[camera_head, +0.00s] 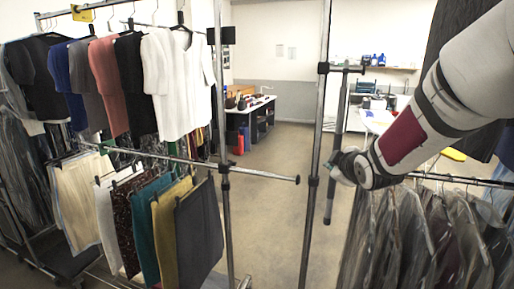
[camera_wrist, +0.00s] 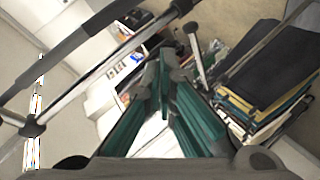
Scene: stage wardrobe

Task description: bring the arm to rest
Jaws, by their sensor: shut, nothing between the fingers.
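My arm comes in from the upper right of the head view, white with a dark red panel. My gripper (camera_head: 342,166) is at its lower left end, small and partly turned away there, close to the upright metal pole in the middle of the picture. In the wrist view my gripper (camera_wrist: 166,68) shows its teal-lined fingers coming together at the tips, shut with nothing between them.
A rail of shirts (camera_head: 181,85) and a lower rail of hanging trousers (camera_head: 199,230) stand at the left. Bagged garments (camera_head: 415,240) hang at the lower right, below my arm. Metal poles (camera_head: 316,150) stand beside my gripper. Open floor (camera_head: 270,190) lies between the racks.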

